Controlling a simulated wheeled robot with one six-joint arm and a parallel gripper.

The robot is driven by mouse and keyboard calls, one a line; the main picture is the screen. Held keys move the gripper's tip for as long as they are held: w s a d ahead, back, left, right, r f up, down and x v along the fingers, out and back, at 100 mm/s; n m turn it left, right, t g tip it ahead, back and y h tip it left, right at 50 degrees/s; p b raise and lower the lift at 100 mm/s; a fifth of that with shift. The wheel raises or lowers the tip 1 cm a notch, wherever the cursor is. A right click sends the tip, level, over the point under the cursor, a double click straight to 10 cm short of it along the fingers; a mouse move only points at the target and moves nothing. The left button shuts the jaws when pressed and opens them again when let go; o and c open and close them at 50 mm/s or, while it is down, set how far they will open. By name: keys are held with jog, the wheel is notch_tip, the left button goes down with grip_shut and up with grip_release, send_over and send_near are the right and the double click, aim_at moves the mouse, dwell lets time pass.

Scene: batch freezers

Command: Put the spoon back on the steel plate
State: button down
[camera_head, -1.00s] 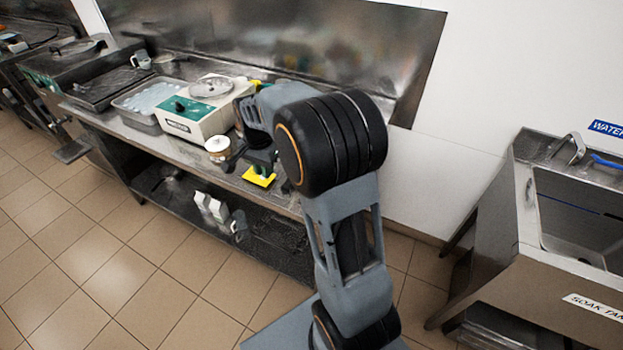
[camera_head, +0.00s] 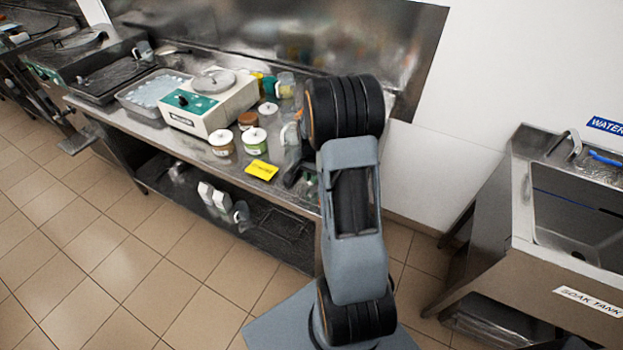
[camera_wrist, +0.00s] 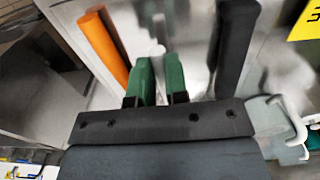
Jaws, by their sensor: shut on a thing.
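In the wrist view the two green fingertips of my gripper (camera_wrist: 160,75) are close together. They are shut on a thin, pale grey thing, taken to be the spoon (camera_wrist: 158,50); it is blurred and only partly visible. In the head view my gripper (camera_head: 303,184) is low at the right end of the steel counter, mostly behind my arm. The spoon cannot be made out there. I cannot make out the steel plate for certain in either view.
A yellow card (camera_head: 262,169) lies at the front of the counter (camera_head: 188,151). Several lidded jars, including a green-labelled one (camera_head: 255,141), stand behind it. A white machine (camera_head: 210,105) stands left of them. A soak tank (camera_head: 575,215) is at far right.

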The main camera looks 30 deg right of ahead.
jog(key=shift+f, duration=1.05)
jog(key=shift+f, duration=0.15)
jog(key=c, duration=1.1)
grip_release()
notch_tip(320, 180, up, 11)
jog(key=b, duration=0.1)
jog(key=shift+s+a+r+n+t, duration=0.8)
jog(key=shift+s+a+r+n, duration=1.1)
jog(key=shift+s+a, duration=0.8)
jog(key=shift+s+a+r+n+t, duration=0.8)
jog(key=shift+s+a+r+n, duration=1.15)
jog(key=shift+a, duration=1.25)
jog(key=shift+s+a+r+n+t, duration=0.8)
jog(key=shift+s+a+r+n, duration=0.65)
jog(key=shift+s+a+n, duration=1.15)
